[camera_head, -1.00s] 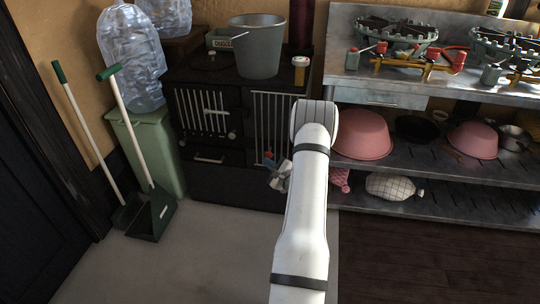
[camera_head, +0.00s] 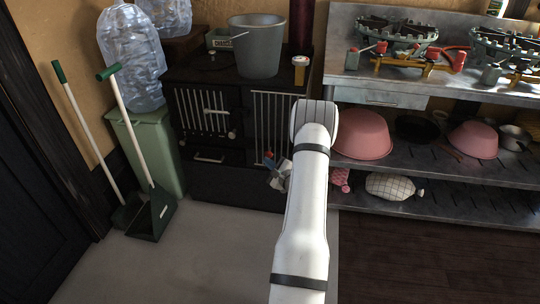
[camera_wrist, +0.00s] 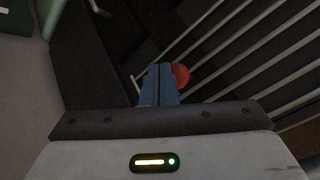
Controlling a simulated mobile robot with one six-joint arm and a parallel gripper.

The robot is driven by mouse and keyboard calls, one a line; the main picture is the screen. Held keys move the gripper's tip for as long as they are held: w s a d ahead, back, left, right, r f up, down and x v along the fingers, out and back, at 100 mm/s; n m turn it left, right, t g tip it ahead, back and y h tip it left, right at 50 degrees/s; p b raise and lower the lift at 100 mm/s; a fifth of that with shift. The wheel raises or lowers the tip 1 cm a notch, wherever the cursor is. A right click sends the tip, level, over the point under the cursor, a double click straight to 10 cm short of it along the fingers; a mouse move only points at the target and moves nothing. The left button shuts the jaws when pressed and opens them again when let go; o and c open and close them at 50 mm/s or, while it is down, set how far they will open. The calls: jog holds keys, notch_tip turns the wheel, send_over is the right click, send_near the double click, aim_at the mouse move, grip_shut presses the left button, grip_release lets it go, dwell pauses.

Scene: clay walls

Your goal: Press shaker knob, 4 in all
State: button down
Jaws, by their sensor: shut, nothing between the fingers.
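A round red knob (camera_wrist: 180,75) sits on the front of the dark cabinet (camera_head: 235,185) with barred doors. In the head view the knob (camera_head: 268,154) is a small red spot low between the doors. My gripper (camera_wrist: 161,72) is shut and empty, with its blue fingertips right beside the knob and partly in front of its left side. In the head view my gripper (camera_head: 271,163) is just below the red spot, left of my white arm. I cannot tell whether the fingertips touch the knob.
A grey bucket (camera_head: 257,48) and a small orange jar (camera_head: 300,70) stand on the cabinet. A steel shelf with pink bowls (camera_head: 362,135) stands right. The floor in front is clear.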

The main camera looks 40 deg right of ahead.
jog(key=shift+w+d, duration=0.25)
jog(key=shift+w+d+b, duration=0.7)
jog(key=shift+d+b, duration=0.05)
jog(key=shift+d, duration=0.1)
dwell(1.5)
jog(key=shift+s+a, duration=0.1)
jog(key=shift+a, duration=0.05)
jog(key=shift+s+a, duration=0.9)
jog(key=shift+a, duration=0.1)
jog(key=shift+s+a, duration=1.65)
jog(key=shift+a, duration=0.3)
dwell(1.0)
